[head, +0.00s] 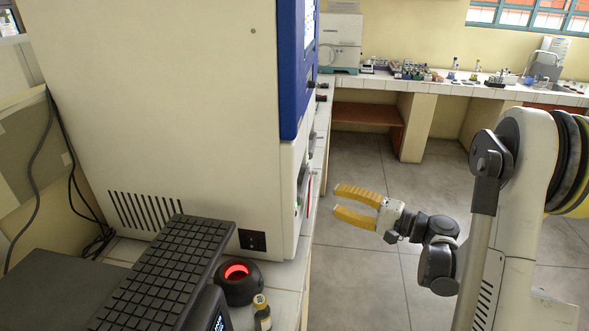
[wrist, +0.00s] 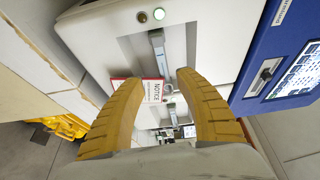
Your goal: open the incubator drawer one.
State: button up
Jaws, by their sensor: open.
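The incubator (head: 170,90) is a large cream cabinet with a blue front panel (head: 297,65). In the head view its front is seen edge-on, so the drawers are mostly hidden. My gripper (head: 338,202) is open and empty, with yellow fingers pointing left toward the lower front, apart from it. In the wrist view, a grey metal handle (wrist: 157,42) sits on the white front beyond the fingertips. A red-edged notice sign (wrist: 153,91) lies between the open fingers (wrist: 157,82) in the picture. I cannot tell which drawer is number one.
The blue panel carries a touchscreen (wrist: 298,72). A keyboard (head: 165,275) and a round black device with a red glow (head: 237,280) stand at the incubator's near side. The tiled floor (head: 365,270) around my gripper is clear.

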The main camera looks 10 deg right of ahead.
aim_at(305, 188)
jog(key=b+x, duration=0.2)
jog(key=x, duration=0.8)
jog(key=shift+w+a+r+b, duration=0.15)
jog(key=shift+w+r+b, duration=0.05)
jog(key=shift+b, duration=0.1)
jog(key=shift+c, duration=0.2)
grip_shut()
